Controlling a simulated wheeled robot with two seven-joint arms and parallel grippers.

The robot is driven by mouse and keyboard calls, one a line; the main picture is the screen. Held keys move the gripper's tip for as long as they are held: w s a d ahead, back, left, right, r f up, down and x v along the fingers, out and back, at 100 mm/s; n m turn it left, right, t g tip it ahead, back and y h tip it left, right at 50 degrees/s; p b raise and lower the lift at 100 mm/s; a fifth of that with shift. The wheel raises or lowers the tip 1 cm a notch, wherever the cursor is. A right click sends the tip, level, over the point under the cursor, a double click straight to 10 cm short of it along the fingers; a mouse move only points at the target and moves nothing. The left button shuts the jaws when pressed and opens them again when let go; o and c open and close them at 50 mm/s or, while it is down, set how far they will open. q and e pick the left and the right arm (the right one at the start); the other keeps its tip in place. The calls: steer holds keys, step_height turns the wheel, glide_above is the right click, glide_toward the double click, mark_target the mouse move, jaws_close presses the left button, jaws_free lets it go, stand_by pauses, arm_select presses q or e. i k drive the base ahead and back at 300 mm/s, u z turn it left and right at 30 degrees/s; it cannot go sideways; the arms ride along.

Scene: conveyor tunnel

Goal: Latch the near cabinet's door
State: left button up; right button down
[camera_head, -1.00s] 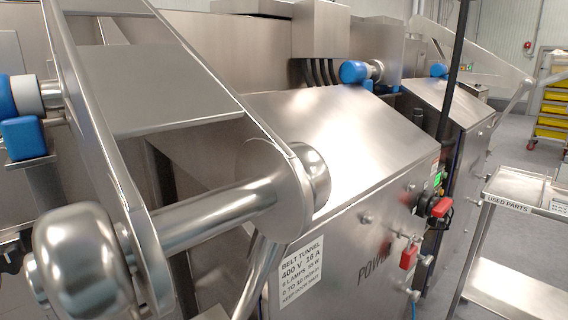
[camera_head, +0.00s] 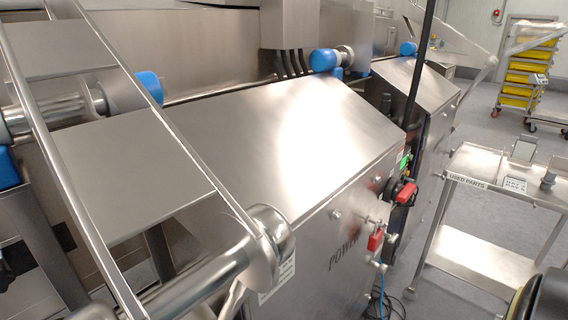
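The near cabinet (camera_head: 285,130) is a stainless box with a sloping top, in the middle of the head view. A red rotary switch handle (camera_head: 406,193) sits at the far upper end of that face, and a red padlock-like piece (camera_head: 375,239) hangs lower down. The front looks closed at this angle, but I cannot tell whether a latch is engaged. Neither gripper can be made out.
A shiny metal frame with rollers (camera_head: 150,175) covers the left foreground and hides part of the cabinet. A second cabinet (camera_head: 440,115) stands beyond. A "USED PARTS" cart (camera_head: 475,182) stands at the right. Grey floor is free behind it; a yellow-bin rack (camera_head: 518,80) stands further back.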

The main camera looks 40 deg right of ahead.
mark_target(392, 238)
steer(key=z, duration=0.45)
steer(key=k, duration=1.1)
steer(key=z, duration=1.2)
steer(key=i, duration=0.95)
steer(key=u, duration=0.5)
